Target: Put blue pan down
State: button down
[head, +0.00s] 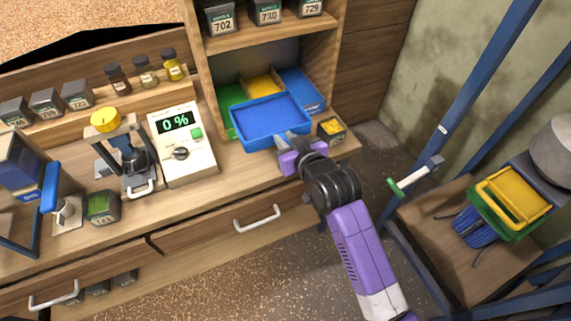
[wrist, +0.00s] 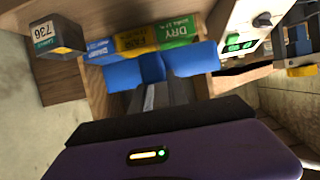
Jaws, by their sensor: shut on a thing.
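The blue pan (head: 268,120), a shallow rectangular tray, is in front of the open cubby in the head view. Its front edge is toward me, and I cannot tell whether it touches the bench. My gripper (head: 296,145) is shut on the pan's front right side. In the wrist view, blue parts of the pan (wrist: 190,60) show at the fingertips of my gripper (wrist: 160,84).
A white meter (head: 182,142) reading 0 % stands left of the pan. Numbered boxes (head: 266,12) fill the shelf above. A cubby side post (head: 200,75) is at left.

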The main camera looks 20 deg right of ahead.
notch_tip(320, 180, down, 12)
dwell(0.6)
jog(key=c, duration=1.3)
grip_release()
jog(key=shift+f, duration=0.25)
jog(key=shift+s, duration=0.15)
jog(key=v, duration=1.2)
jog(key=shift+r, duration=0.1)
